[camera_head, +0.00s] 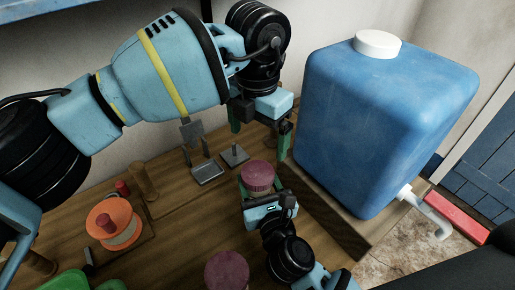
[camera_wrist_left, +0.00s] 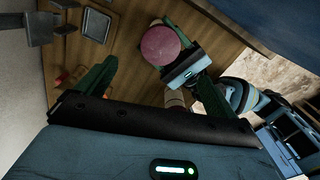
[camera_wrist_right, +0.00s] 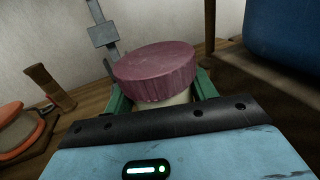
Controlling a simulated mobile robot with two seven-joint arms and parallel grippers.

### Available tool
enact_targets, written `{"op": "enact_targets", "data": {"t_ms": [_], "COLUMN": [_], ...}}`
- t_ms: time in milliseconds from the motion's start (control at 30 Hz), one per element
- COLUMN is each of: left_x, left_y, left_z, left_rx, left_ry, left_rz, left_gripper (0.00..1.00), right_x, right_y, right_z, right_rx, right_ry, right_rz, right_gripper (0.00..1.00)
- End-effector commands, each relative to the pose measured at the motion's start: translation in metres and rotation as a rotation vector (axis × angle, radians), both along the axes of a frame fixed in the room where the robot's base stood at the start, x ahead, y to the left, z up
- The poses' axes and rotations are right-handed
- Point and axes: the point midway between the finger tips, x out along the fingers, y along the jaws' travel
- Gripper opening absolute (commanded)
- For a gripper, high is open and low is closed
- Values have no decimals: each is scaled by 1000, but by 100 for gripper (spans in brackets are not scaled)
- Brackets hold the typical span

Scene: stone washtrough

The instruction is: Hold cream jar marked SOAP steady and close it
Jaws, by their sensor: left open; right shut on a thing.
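A cream jar (camera_wrist_right: 172,98) with a ridged maroon lid (camera_head: 258,175) on top stands on the wooden bench. My right gripper (camera_head: 258,190) is shut on the jar's body, below the lid. In the right wrist view the lid (camera_wrist_right: 155,70) covers the jar's mouth; I cannot tell if it is tightened. No SOAP marking is readable. My left gripper (camera_head: 260,128) is open and empty, above and behind the jar and apart from it. In the left wrist view the lid (camera_wrist_left: 160,45) lies beyond its spread fingers.
A big blue tank (camera_head: 382,115) with a white cap and tap stands close to the right. A second maroon lid (camera_head: 227,270) is at the front. Grey metal stands (camera_head: 207,173) are behind left. An orange spool (camera_head: 114,223) and wooden pegs stand at left.

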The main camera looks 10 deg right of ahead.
Motion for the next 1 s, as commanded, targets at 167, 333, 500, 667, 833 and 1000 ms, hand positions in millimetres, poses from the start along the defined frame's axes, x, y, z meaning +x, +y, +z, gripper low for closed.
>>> {"op": "enact_targets", "data": {"t_ms": [167,333,500,667,833,1000], "left_x": [0,0,0,0,0,0], "left_y": [0,0,0,0,0,0], "left_z": [12,14,14,13,13,12], "left_rx": [1,1,1,1,1,1], "left_ry": [-1,0,-1,-1,-1,1], "left_rz": [-1,-1,0,0,0,0], "left_gripper": [94,94,94,94,94,94], "right_x": [0,0,0,0,0,-4], "right_y": [0,0,0,0,0,0], "right_z": [0,0,0,0,0,-1], "right_rx": [-1,-1,-1,-1,0,0], "right_ry": [0,0,0,0,0,1], "right_rz": [0,0,0,0,0,0], "right_gripper": [0,0,60,81,82,82]}}
